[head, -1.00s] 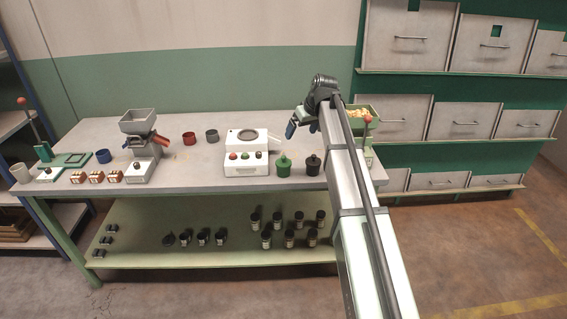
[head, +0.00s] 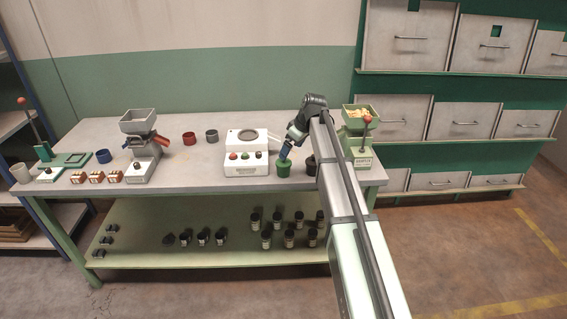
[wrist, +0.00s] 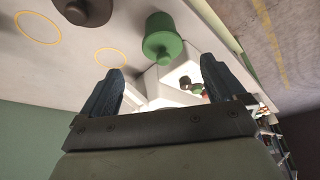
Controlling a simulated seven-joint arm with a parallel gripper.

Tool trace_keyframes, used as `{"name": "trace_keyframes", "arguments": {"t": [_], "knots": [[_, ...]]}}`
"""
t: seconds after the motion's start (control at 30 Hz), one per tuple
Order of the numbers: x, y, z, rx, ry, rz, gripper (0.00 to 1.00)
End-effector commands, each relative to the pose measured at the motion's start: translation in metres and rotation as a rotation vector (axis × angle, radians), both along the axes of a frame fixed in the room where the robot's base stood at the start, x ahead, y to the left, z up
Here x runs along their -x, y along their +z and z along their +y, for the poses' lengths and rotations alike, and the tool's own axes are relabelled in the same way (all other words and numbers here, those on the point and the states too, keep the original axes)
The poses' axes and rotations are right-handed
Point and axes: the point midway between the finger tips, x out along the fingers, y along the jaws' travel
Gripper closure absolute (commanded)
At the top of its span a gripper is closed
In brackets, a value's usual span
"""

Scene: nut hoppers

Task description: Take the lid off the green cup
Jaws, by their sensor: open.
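The green cup (head: 283,170) stands on the bench, just right of the white button machine. In the wrist view its lid (wrist: 162,44) is on the cup, with a round knob facing the camera. My gripper (head: 286,152) is over the cup and tilted downward, hiding the lid's knob in the head view. In the wrist view the two blue fingers (wrist: 168,84) are spread apart with nothing between them. The lid lies beyond the fingertips, between them from side to side, and the fingers look apart from it.
A black lidded cup (head: 310,165) stands close on the right, partly behind my arm. The white button machine (head: 246,170) is close on the left. A green hopper (head: 360,120) stands at the bench's right end. Several dark jars (head: 290,240) stand on the lower shelf.

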Motion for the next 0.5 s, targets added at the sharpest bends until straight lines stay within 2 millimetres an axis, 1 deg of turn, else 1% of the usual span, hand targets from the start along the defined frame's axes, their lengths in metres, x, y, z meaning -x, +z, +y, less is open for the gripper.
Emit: {"name": "trace_keyframes", "arguments": {"t": [0.1,0.33,0.5], "knots": [[-0.002,-0.008,0.003,0.001,0.000,-0.001,0.03],[-0.004,-0.016,0.006,0.001,0.000,0.001,0.03],[-0.007,-0.033,0.013,0.000,0.000,0.000,0.03]]}}
